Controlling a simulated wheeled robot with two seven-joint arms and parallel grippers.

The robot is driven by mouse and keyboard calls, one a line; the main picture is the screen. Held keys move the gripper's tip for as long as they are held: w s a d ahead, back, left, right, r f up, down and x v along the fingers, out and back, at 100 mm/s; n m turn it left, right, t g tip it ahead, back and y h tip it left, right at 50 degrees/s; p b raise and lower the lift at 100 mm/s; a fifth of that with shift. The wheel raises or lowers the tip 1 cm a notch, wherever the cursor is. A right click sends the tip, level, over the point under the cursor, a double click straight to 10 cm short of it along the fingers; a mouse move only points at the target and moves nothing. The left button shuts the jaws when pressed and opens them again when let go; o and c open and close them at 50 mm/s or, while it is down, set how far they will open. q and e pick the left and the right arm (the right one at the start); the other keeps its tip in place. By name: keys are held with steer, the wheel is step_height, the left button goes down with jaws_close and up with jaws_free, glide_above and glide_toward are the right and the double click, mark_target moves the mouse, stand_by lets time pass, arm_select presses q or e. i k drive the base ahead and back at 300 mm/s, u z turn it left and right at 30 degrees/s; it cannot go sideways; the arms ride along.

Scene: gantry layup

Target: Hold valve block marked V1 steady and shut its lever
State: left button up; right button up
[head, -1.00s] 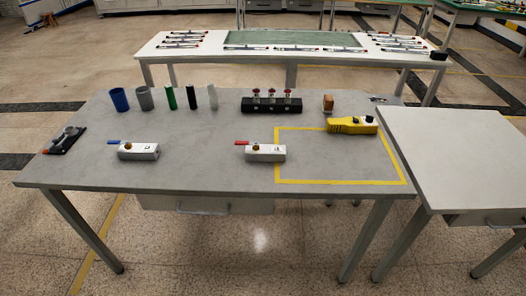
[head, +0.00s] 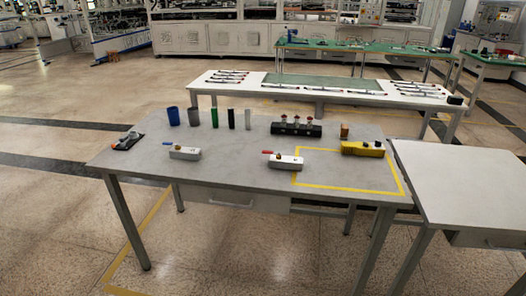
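Two pale valve blocks lie on the grey table (head: 230,170). The left one (head: 184,153) has a blue lever (head: 172,144) reaching out to its left. The right one (head: 286,162) has a red lever (head: 267,153), also reaching out to its left, and its right end is at the left line of the yellow taped outline. The marks on the blocks are too small to read, so I cannot tell which is V1. Neither of my grippers is in view.
Behind the blocks stand a blue cup (head: 173,116), several cylinders, a black manifold (head: 296,128) and a brown block (head: 344,132). A yellow device (head: 362,149) is at the right, a dark tool (head: 128,140) at the left. A side table (head: 460,180) adjoins on the right.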

mark_target(276, 161)
steer(key=u, duration=1)
steer(key=k, duration=0.15)
steer(key=z, duration=2.15)
steer(key=i, duration=0.8)
steer(key=u, duration=0.1)
